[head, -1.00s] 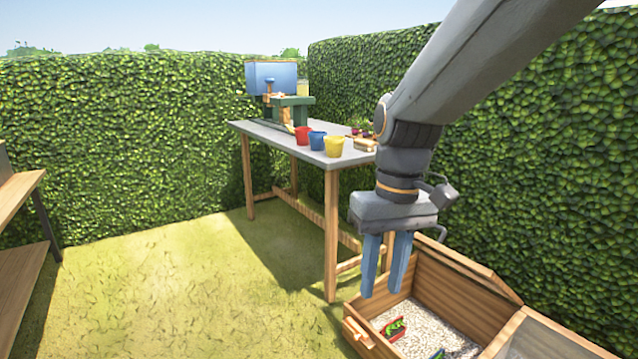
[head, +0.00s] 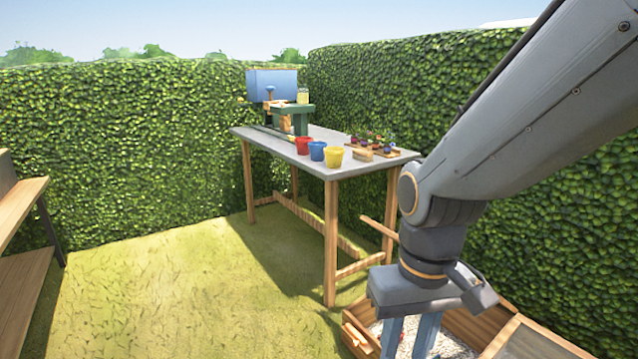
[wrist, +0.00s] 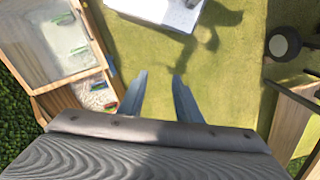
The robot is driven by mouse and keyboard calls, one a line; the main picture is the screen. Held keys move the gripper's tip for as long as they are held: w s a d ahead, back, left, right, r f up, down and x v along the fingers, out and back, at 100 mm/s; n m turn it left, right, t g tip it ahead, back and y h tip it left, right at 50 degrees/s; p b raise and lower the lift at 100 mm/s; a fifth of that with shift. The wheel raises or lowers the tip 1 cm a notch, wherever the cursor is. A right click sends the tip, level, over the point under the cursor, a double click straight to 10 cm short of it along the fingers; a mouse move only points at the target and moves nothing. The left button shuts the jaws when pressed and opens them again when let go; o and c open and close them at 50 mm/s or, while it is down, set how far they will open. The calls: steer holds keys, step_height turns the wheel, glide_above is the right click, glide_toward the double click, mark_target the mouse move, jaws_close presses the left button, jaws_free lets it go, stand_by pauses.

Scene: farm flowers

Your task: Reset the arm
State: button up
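My gripper (head: 408,352) points down at the lower right of the head view, over the wooden box (head: 470,325). Its two blue-grey fingers are apart with nothing between them. The lower part of the fingers runs off the bottom of the head view. In the wrist view my gripper (wrist: 160,75) is also open and empty, with grass below and between the fingertips. The wooden box (wrist: 50,105) lies left of the fingers there. My upper arm crosses the right side of the head view.
A grey-topped table (head: 290,155) carries a red pot (head: 303,146), a blue pot (head: 317,151), a yellow pot (head: 334,157) and a flower tray (head: 385,149). A wooden shelf (head: 20,205) stands at left. Hedges (head: 130,150) enclose the place. The grass (head: 180,285) between is clear.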

steer(key=d+r+m+p, duration=0.2)
steer(key=d+r+p, duration=0.4)
steer(key=p, duration=0.6)
steer(key=shift+s+d+r, duration=0.25)
steer(key=shift+d+r, duration=0.15)
steer(key=shift+r, duration=0.1)
